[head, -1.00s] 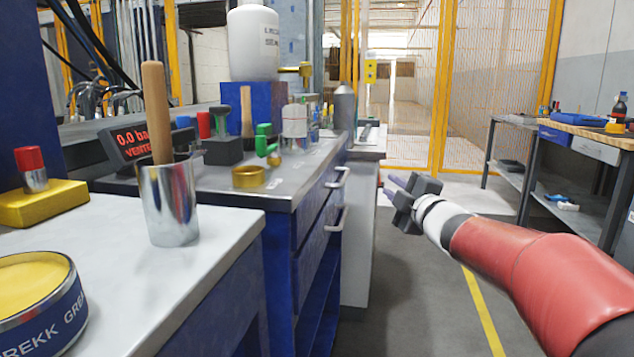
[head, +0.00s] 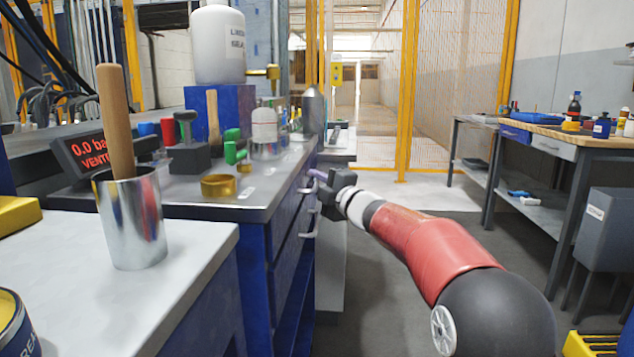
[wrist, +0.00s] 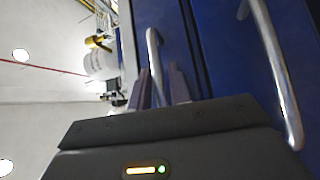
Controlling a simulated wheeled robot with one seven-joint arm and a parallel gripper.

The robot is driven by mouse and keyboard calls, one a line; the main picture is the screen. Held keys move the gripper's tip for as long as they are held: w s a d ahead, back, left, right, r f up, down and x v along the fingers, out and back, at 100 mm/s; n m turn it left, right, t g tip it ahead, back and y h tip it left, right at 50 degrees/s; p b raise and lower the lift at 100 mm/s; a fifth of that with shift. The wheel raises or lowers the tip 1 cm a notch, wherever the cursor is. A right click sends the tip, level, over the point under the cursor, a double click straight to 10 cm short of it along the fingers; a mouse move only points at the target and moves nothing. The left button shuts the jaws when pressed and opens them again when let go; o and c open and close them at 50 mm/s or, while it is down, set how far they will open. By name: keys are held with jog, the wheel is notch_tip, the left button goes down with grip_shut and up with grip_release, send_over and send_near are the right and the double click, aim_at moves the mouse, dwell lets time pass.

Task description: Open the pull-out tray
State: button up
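The blue cabinet (head: 258,270) has a grey top and blue drawer fronts with metal bar handles; I cannot tell which front is the pull-out tray. All visible fronts look closed. My gripper (head: 318,176) is at the upper handle (head: 307,187) on the cabinet's right side. A lower handle (head: 309,232) is below it. In the wrist view my gripper (wrist: 161,88) has its two dark fingers apart, with one handle (wrist: 152,50) showing between them. I cannot tell whether they touch it. The other handle (wrist: 273,70) lies to the right.
A grey worktop (head: 190,262) with a metal cup (head: 132,220) holding a wooden handle stands at the near left. A brass ring (head: 218,186) and several tools stand on the cabinet top. A wooden-topped bench (head: 560,145) is at the right. Floor between is clear.

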grip_shut()
jog(key=shift+d, duration=0.15)
jog(key=d+p, duration=0.1)
jog(key=d, duration=1.5)
jog(key=shift+s+d+p, duration=0.15)
jog(key=shift+s+p, duration=0.15)
jog(key=shift+p, duration=0.1)
jog(key=shift+f, duration=0.1)
grip_release()
jog(key=shift+s, duration=0.1)
